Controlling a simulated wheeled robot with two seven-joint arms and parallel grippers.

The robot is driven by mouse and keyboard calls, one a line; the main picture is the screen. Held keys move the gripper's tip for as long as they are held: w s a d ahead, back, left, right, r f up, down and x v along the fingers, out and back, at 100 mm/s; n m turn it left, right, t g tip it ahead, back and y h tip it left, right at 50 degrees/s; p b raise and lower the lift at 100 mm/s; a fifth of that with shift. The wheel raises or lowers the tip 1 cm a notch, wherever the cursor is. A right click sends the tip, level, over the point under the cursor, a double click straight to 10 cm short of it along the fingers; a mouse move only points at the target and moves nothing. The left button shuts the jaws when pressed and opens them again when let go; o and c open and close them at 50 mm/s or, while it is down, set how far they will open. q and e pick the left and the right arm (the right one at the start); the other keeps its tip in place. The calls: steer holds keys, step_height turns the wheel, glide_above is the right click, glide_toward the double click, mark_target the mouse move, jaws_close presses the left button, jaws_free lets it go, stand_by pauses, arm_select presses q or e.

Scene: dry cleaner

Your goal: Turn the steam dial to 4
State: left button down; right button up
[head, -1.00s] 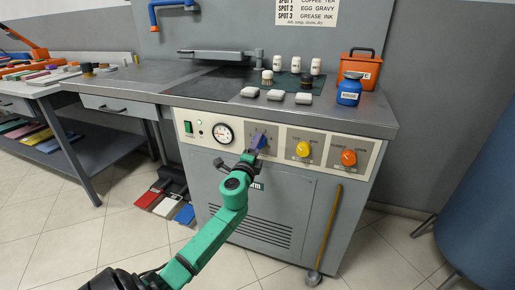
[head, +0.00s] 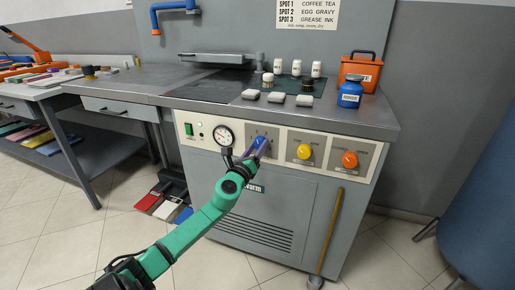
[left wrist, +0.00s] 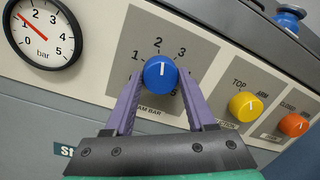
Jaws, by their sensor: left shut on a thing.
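The blue steam dial (left wrist: 160,72) sits on a grey plate with printed numbers; 1, 2 and 3 show clearly around its top, while the 4 is hard to make out. Its white mark points up, close to the 2. The purple fingers of my left gripper (left wrist: 157,88) are shut on the dial from both sides. In the head view the left gripper (head: 257,149) is at the panel and partly covers the dial. My right gripper is not in view.
A yellow knob (head: 305,152) and an orange knob (head: 350,160) are to the right. A wooden-handled tool (head: 329,235) leans on the cabinet (head: 285,215).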

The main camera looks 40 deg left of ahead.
arm_select(q)
steer(key=shift+m, duration=1.1)
steer(key=shift+m+p, duration=0.35)
steer(key=shift+m, duration=0.65)
steer(key=m+h+p, duration=0.1)
steer(key=m, duration=0.3)
steer(key=shift+r, duration=0.1)
steer(key=m+p, duration=0.4)
steer(key=m, duration=0.1)
steer(key=shift+r+m+g+h, duration=0.2)
steer(key=shift+m+g+h, duration=0.1)
steer(key=m+p, duration=0.2)
steer(key=shift+m, duration=0.3)
steer(key=shift+m+p, duration=0.4)
steer(key=shift+p, duration=0.1)
steer(key=shift+f+m+g+p, duration=0.15)
steer(key=shift+m+g+p, duration=0.15)
steer(key=shift+m+p, duration=0.65)
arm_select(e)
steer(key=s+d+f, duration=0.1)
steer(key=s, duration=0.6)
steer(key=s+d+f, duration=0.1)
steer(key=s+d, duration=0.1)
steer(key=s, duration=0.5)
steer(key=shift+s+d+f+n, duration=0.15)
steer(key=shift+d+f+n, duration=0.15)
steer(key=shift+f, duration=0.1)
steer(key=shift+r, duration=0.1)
